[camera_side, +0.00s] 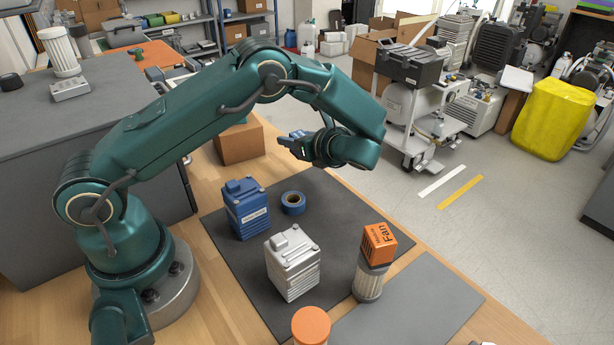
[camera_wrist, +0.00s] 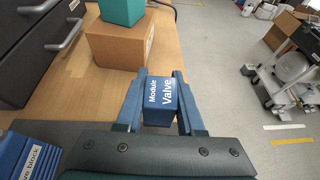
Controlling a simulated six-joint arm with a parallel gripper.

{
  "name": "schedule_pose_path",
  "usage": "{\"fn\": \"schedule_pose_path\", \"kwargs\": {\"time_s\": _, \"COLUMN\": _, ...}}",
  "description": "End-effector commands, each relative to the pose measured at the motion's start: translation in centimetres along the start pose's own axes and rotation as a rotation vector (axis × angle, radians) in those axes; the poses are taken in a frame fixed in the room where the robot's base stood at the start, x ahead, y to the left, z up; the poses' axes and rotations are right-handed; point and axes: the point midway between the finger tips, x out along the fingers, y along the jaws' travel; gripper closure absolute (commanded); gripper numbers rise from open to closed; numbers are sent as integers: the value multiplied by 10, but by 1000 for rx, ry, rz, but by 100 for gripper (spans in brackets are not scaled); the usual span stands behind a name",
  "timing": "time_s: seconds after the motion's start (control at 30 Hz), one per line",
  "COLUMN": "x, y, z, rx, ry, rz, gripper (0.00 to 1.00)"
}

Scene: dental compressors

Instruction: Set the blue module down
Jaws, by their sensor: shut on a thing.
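The blue module (camera_wrist: 160,104), a small block with white lettering reading "Module Valve", sits between the two blue fingers of my gripper (camera_wrist: 160,80) in the wrist view. The fingers are shut on its sides. In the side view my gripper (camera_side: 304,146) is raised above the far end of the dark mat (camera_side: 338,217), and only a little of the module (camera_side: 297,134) shows there. The module is clear of the bench. Its underside is hidden.
A cardboard box (camera_side: 240,142) stands behind. The mat's far right part is clear.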

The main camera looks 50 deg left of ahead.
Motion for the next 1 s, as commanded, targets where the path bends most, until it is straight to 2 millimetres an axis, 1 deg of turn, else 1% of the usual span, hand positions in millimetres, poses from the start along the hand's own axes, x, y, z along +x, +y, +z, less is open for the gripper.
{"fn": "schedule_pose_path", "kwargs": {"time_s": 0.03, "x": 3, "y": 0, "z": -7, "rx": 2, "ry": -1, "rz": 0, "gripper": 100}}
{"fn": "schedule_pose_path", "kwargs": {"time_s": 0.17, "x": 6, "y": 0, "z": -15, "rx": 1, "ry": 0, "rz": -1, "gripper": 100}}
{"fn": "schedule_pose_path", "kwargs": {"time_s": 0.3, "x": 13, "y": 0, "z": -32, "rx": 3, "ry": 0, "rz": 0, "gripper": 100}}
{"fn": "schedule_pose_path", "kwargs": {"time_s": 0.43, "x": 18, "y": 0, "z": -45, "rx": 0, "ry": 0, "rz": 0, "gripper": 100}}
{"fn": "schedule_pose_path", "kwargs": {"time_s": 0.93, "x": 21, "y": 0, "z": -52, "rx": -1, "ry": 1, "rz": -1, "gripper": 100}}
{"fn": "schedule_pose_path", "kwargs": {"time_s": 0.97, "x": 21, "y": 0, "z": -52, "rx": -2, "ry": 1, "rz": -1, "gripper": 52}}
{"fn": "schedule_pose_path", "kwargs": {"time_s": 1.0, "x": 21, "y": 0, "z": -52, "rx": -2, "ry": 1, "rz": -1, "gripper": 36}}
